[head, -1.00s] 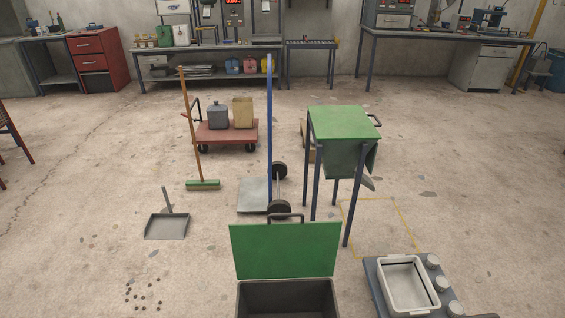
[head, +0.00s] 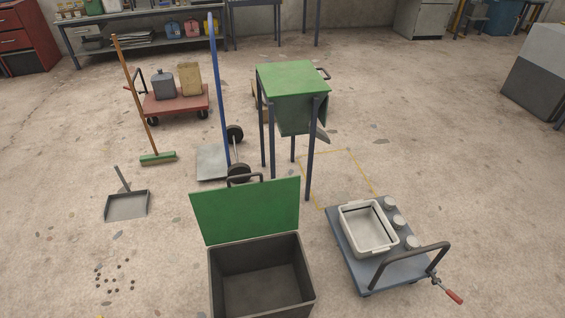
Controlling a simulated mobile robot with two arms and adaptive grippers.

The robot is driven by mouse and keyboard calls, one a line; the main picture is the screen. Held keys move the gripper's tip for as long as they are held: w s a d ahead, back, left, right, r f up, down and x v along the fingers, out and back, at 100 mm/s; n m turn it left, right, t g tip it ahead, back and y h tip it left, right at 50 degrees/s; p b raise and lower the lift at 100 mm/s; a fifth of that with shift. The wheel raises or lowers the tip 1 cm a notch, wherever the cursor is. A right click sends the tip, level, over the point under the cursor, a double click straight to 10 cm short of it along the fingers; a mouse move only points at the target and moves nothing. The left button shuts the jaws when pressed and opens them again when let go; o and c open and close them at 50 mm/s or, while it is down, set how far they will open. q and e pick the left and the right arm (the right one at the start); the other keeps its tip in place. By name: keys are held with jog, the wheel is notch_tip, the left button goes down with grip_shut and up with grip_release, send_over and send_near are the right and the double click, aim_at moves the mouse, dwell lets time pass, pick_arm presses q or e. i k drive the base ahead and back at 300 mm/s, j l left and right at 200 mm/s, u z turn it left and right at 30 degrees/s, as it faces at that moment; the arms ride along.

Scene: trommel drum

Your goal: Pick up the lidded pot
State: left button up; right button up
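Several small grey round pots stand in a row along the right side of a low blue-grey cart (head: 343,250). The row has a back pot (head: 390,202), a middle pot (head: 399,222) and a front pot (head: 411,242). They look capped, but they are too small to make out the lids clearly. I cannot tell which one the task means. A white rectangular tub (head: 352,239) sits beside them on the cart. Neither of my grippers is in view.
An open dark bin (head: 262,285) with a green lid (head: 245,210) stands in front, left of the cart. A green-topped stand (head: 292,76), hand truck (head: 213,165), broom (head: 158,158) and dustpan (head: 127,206) are behind. Floor right of the cart is clear.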

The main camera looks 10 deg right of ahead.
aim_at(412, 242)
jog(key=z, duration=1.55)
jog(key=l+u, duration=0.1)
jog(key=u, duration=0.2)
jog(key=k+l+u, duration=0.1)
jog(key=l+u, duration=0.15)
jog(key=l, duration=0.15)
jog(key=k+l+u, duration=0.2)
jog(key=l, duration=0.2)
jog(key=l+u, duration=0.25)
jog(key=l, duration=0.15)
